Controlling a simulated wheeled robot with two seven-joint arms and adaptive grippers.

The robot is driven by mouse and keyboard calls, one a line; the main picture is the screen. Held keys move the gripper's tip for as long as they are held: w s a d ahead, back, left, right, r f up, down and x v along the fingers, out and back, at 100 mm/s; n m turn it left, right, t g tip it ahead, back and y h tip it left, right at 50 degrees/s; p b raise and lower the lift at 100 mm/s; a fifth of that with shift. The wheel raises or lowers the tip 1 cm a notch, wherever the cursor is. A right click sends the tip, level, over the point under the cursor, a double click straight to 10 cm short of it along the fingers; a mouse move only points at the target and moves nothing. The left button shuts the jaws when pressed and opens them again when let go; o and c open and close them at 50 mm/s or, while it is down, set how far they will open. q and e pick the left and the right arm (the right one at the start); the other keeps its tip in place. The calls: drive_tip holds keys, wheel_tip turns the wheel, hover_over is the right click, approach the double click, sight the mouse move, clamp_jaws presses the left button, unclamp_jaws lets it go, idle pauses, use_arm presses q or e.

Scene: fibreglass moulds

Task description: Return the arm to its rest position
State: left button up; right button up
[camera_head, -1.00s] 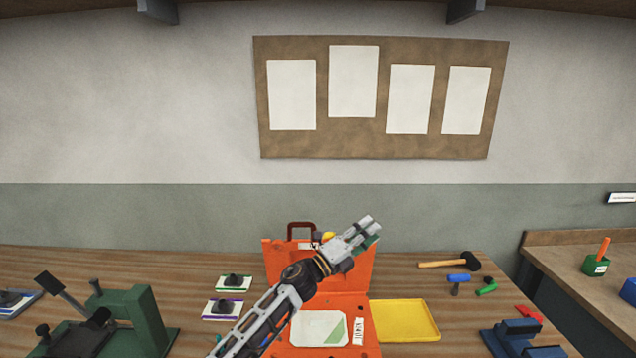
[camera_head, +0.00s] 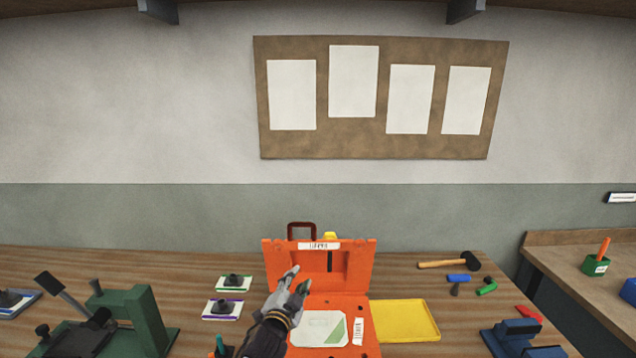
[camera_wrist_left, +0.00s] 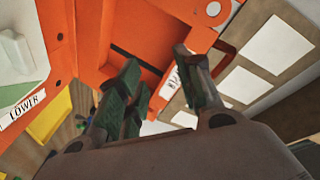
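My left gripper (camera_head: 296,284) is in front of the open orange mould case, over its left side, with its fingers pointing up and to the right. In the left wrist view its green-padded fingers (camera_wrist_left: 160,92) are spread apart with nothing between them. The orange case (camera_head: 350,262) stands open on the bench, its lid upright and labelled. A pale plate with a green corner (camera_head: 318,328) lies in its lower half, partly behind my left arm. My right gripper is not in view.
A yellow tray (camera_head: 404,320) lies right of the case. A mallet (camera_head: 440,264) and small tools lie behind it. A green clamp device (camera_head: 135,315) stands at left, near two small boards (camera_head: 222,309). A blue fixture (camera_head: 515,338) is at front right.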

use_arm(q)
drive_tip(key=s+a+f+n+g+y, duration=0.1)
drive_tip(key=s+a+f+n+g, duration=0.2)
drive_tip(key=s+a+f, duration=0.35)
drive_tip(key=s+a+f+n+g+y, duration=0.1)
drive_tip(key=s+a+f+n+g, duration=0.25)
drive_tip(key=s, duration=0.55)
drive_tip(key=s+a+f+n+g+y, duration=0.25)
drive_tip(key=s+a+f, duration=0.2)
drive_tip(key=s, duration=0.25)
drive_tip(key=s+a+f+n+g+h, duration=0.15)
drive_tip(key=s+g, duration=0.25)
drive_tip(key=s, duration=0.8)
wheel_tip(320, 180, down, 35)
drive_tip(key=s+g+b, duration=0.1)
drive_tip(key=s+g, duration=0.1)
drive_tip(key=s, duration=0.1)
drive_tip(key=s+a+f, duration=0.2)
drive_tip(key=s+f, duration=0.8)
drive_tip(key=s, duration=0.1)
drive_tip(key=s+a+f+b, duration=0.1)
drive_tip(key=s+a+f, duration=0.1)
drive_tip(key=s+f, duration=0.9)
drive_tip(key=shift+a+g+y, duration=0.15)
drive_tip(key=shift+g+y, duration=0.15)
drive_tip(key=shift+g, duration=0.1)
drive_tip(key=shift+w+m, duration=0.1)
drive_tip(key=shift+m, duration=0.25)
